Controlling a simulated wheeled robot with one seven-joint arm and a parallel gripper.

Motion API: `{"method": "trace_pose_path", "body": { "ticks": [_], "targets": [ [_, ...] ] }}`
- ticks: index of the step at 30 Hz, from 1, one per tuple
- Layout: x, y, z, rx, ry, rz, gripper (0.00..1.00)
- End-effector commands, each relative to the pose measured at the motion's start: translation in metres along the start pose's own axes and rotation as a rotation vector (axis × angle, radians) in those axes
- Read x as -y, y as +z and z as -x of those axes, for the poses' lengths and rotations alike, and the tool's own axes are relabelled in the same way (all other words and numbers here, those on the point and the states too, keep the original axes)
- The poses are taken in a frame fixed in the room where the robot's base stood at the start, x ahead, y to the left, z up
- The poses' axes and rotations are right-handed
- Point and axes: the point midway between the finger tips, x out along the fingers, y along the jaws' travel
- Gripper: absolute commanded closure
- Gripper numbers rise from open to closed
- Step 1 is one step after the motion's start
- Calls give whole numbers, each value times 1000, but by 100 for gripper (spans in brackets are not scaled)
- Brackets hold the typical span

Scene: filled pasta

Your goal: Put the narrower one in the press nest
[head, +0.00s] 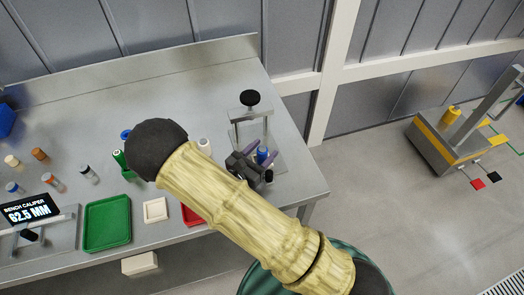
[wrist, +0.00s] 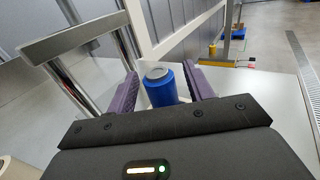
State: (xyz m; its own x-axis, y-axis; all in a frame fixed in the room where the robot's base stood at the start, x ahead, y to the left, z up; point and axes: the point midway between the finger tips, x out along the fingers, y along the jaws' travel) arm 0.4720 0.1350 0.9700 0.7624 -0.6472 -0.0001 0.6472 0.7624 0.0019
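A blue cylinder with a pale metallic top (wrist: 160,88) stands upright between the two purple finger pads of my gripper (wrist: 163,82) in the wrist view. A narrow gap shows on each side of it, so my gripper looks open around it. In the head view the blue cylinder (head: 262,155) is at my gripper (head: 260,157), in front of the press frame (head: 236,116) with its black knob. A pale block (wrist: 148,68) is right behind the cylinder; whether this is the nest, and whether the cylinder sits in it, I cannot tell. Which piece is narrower is unclear.
A white cylinder (head: 204,146), a green one (head: 119,158) and several small capped pieces stand left on the bench.

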Motion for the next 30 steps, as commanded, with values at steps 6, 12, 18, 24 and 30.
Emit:
{"method": "trace_pose_path", "body": {
  "ticks": [6,12,18,24,30],
  "targets": [
    [0,1,0,0,0,0,48],
    [-1,2,11,0,3,-1,48],
    [-1,0,46,-2,5,-2,48],
    [-1,0,86,-2,5,-3,48],
    [-1,2,114,-1,3,-1,48]
  ]
}}
